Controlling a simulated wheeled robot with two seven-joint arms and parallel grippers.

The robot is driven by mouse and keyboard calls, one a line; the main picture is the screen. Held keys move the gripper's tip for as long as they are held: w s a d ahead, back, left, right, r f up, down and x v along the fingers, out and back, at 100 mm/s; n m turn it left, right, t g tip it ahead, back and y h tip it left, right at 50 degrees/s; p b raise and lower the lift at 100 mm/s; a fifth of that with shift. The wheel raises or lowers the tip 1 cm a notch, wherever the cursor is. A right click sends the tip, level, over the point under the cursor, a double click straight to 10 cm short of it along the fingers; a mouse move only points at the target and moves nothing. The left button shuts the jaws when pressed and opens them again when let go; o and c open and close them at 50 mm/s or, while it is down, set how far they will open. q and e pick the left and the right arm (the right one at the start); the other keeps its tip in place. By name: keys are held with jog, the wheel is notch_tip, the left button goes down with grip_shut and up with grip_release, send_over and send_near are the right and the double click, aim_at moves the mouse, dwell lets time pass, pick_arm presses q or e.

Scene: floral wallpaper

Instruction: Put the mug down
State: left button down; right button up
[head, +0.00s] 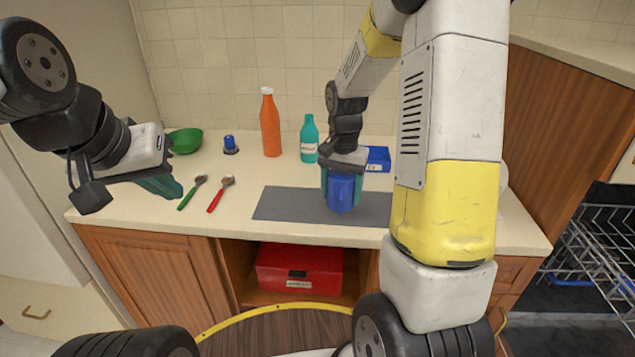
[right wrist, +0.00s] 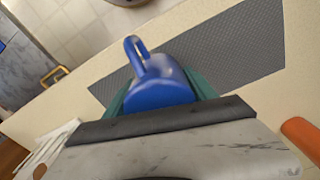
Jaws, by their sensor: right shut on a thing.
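A blue mug (head: 341,194) is over the grey mat (head: 283,204) on the counter. My right gripper (head: 341,186) comes from above and is shut on the mug, with teal fingers on either side of it. In the right wrist view the mug (right wrist: 160,92) sits between the fingers (right wrist: 158,98), its handle pointing away from the gripper. I cannot tell whether its base touches the mat. My left gripper (head: 160,187) is over the counter's left end, seen side-on; its finger gap is not clear.
An orange bottle (head: 270,125), a teal bottle (head: 309,140) and a blue box (head: 378,158) stand behind the mat. A green bowl (head: 186,141), a small blue item (head: 230,145), a green-handled spoon (head: 190,195) and a red-handled spoon (head: 219,194) are left. The mat's left part is bare.

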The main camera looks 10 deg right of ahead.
aim_at(328, 193)
jog(key=w, duration=0.1)
jog(key=w+a, duration=0.1)
jog(key=w, duration=0.1)
jog(key=w+a, duration=0.1)
jog(key=w, duration=0.1)
jog(key=shift+a+f, duration=0.1)
jog(key=shift+f, duration=1.9)
jog(key=shift+f, duration=0.15)
jog(key=o, duration=1.7)
